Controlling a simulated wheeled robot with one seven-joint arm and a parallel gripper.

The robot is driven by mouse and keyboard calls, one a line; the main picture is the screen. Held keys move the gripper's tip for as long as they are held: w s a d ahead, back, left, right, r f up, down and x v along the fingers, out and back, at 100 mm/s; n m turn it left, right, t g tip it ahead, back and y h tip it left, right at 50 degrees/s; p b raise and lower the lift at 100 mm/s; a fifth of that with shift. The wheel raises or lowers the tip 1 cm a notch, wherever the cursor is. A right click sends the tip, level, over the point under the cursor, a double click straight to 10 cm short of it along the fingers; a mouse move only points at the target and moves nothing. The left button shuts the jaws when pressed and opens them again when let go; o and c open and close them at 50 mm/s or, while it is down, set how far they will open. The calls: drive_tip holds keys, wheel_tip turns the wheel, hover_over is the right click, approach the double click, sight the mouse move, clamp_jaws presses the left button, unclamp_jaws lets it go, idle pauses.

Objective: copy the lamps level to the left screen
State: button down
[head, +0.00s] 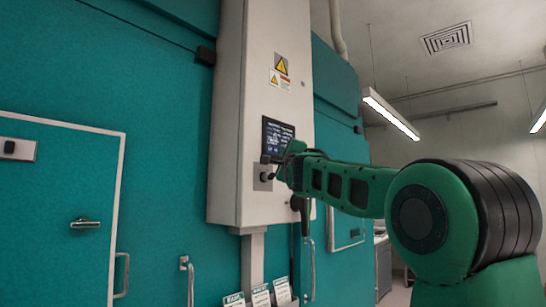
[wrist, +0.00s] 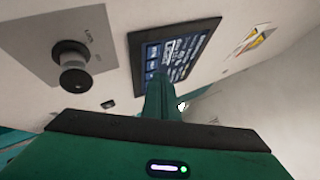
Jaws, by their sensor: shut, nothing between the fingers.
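A dark screen (head: 280,136) with lines of pale text is set in the front of a tall white cabinet (head: 228,130). It also shows in the wrist view (wrist: 178,48), with blue blocks among its text. The text is too small to read, so I cannot tell the lamps level. Only this one screen is in view. My gripper (wrist: 163,88) is shut and empty, its fingers reaching up in front of the screen's lower edge. Whether the tips touch the glass I cannot tell. In the head view my wrist hides the screen's lower right corner.
A black round knob (wrist: 74,72) on a grey plate sits beside the screen; it is below the screen in the head view (head: 264,176). Warning labels (head: 281,66) are above. Teal chamber walls (head: 165,130) and a door with a handle (head: 85,222) stand left. Leaflets (head: 261,296) are below.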

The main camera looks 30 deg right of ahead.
drive_tip(key=shift+w+a, duration=0.1)
drive_tip(key=shift+w+a+r, duration=0.1)
drive_tip(key=shift+w, duration=0.1)
drive_tip(key=shift+w+a, duration=0.1)
drive_tip(key=shift+w, duration=0.2)
idle(0.9)
drive_tip(key=shift+s, duration=0.1)
drive_tip(key=shift+s+d, duration=0.25)
drive_tip(key=shift+s, duration=0.35)
drive_tip(key=shift+s+d, duration=0.3)
drive_tip(key=shift+s, duration=0.5)
drive_tip(key=shift+s+d, duration=0.25)
drive_tip(key=shift+s, duration=0.5)
drive_tip(key=shift+s+d, duration=0.3)
drive_tip(key=shift+s, duration=0.5)
